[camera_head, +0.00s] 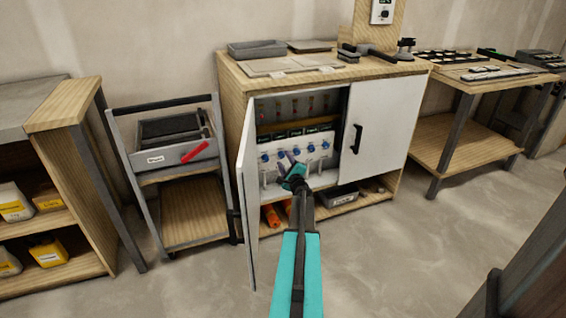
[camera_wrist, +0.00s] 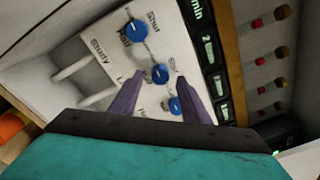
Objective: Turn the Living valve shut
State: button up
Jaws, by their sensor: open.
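A white manifold panel (camera_wrist: 92,42) inside the open cabinet carries a row of blue valve knobs. The panel also shows in the head view (camera_head: 318,158). In the wrist view, one blue knob (camera_wrist: 160,73) lies between my gripper's (camera_wrist: 161,79) two purple fingertips. A label starting with L beside it is partly hidden, so I cannot fully read it as Living. Another blue knob (camera_wrist: 136,31) is above left, and a third (camera_wrist: 176,105) is below right, partly behind the right finger. My gripper (camera_head: 287,159) is open and empty; contact with the knob cannot be told.
The cabinet's left door (camera_head: 247,200) stands open; its right door (camera_head: 380,125) is shut. Black display modules (camera_wrist: 213,70) sit beside the knobs, with pale pipes (camera_wrist: 85,65) on the other side. A trolley (camera_head: 180,185) stands left of the cabinet. Floor in front is clear.

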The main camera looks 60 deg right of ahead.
jog(key=shift+x, duration=0.8)
jog(key=c, duration=1.1)
jog(key=shift+o, duration=0.2)
jog(key=shift+a+f, duration=0.1)
jog(key=shift+a, duration=0.2)
jog(key=shift+d, duration=0.2)
